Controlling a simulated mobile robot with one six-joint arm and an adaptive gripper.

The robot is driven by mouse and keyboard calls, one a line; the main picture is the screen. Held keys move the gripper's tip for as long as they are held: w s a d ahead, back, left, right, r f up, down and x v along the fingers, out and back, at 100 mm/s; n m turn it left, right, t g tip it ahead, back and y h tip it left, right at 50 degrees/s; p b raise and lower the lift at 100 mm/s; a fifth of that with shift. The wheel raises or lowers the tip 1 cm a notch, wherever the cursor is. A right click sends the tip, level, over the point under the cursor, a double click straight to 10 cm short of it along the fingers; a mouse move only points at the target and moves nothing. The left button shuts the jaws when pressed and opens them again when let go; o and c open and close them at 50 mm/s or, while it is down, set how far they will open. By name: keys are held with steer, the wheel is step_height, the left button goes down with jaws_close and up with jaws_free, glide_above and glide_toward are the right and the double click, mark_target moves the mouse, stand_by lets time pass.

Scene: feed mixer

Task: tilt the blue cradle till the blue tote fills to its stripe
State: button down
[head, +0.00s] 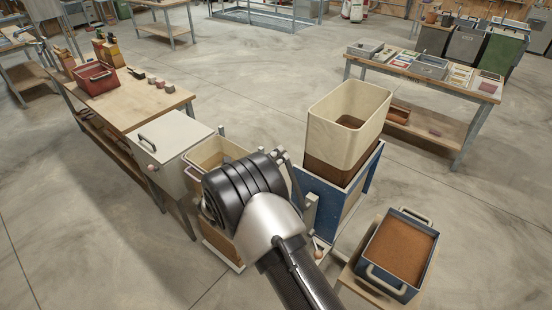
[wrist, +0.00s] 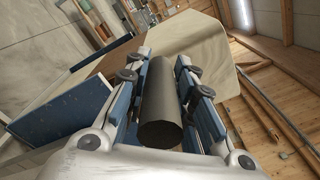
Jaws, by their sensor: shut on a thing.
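The blue cradle (head: 322,194) stands right of centre in the head view. It carries a tall cream bin (head: 340,115) with a brown lower part and brown material inside; the bin looks close to upright. The blue tote (head: 375,285) sits at the lower right on a low stand, holding a broad, fairly level bed of brown feed (head: 402,248). I cannot make out its stripe. In the wrist view my gripper (wrist: 165,62) is shut on a dark round handle (wrist: 160,112), with the cream bin (wrist: 188,38) and a blue panel (wrist: 70,112) beyond. My arm mostly hides the gripper in the head view.
Another cream bin (head: 208,154) stands left of my arm, beside a pale lidded box (head: 168,137). A workbench (head: 125,103) with a red tote (head: 95,76) is at left. Another bench (head: 470,92) with trays is at right. Open floor lies between the benches.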

steer(key=shift+w+a+r, duration=0.15)
steer(key=shift+r, duration=0.15)
steer(key=c, duration=1.6)
jaws_free()
steer(key=shift+o, duration=1.3)
steer(key=shift+w+f, duration=0.25)
steer(key=shift+s, duration=0.15)
steer(key=shift+s, duration=0.1)
steer(key=shift+s+a, duration=0.2)
steer(key=v, duration=1.1)
